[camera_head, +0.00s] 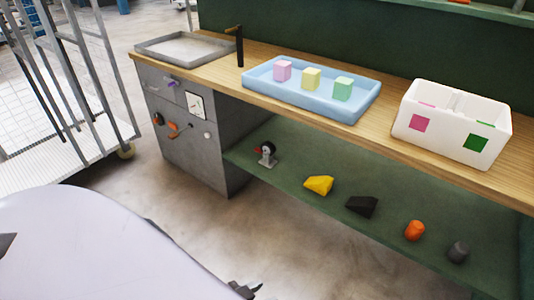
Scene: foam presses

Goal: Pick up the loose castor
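The loose castor (267,154) stands on the green lower shelf near its left end, beside the grey cabinet. It has a black wheel, a pale metal bracket and a small red part. No gripper is near it. A small dark part, perhaps the tip of my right gripper (246,289), shows at the bottom edge, well below the shelf; its opening is not clear. My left gripper is not seen.
The wooden worktop (385,133) overhangs the shelf (288,174). The shelf also holds a yellow block (319,185), a black wedge (362,206), an orange piece (414,230) and a grey piece (458,251). A wheeled cage trolley (95,150) stands left; floor in front is clear.

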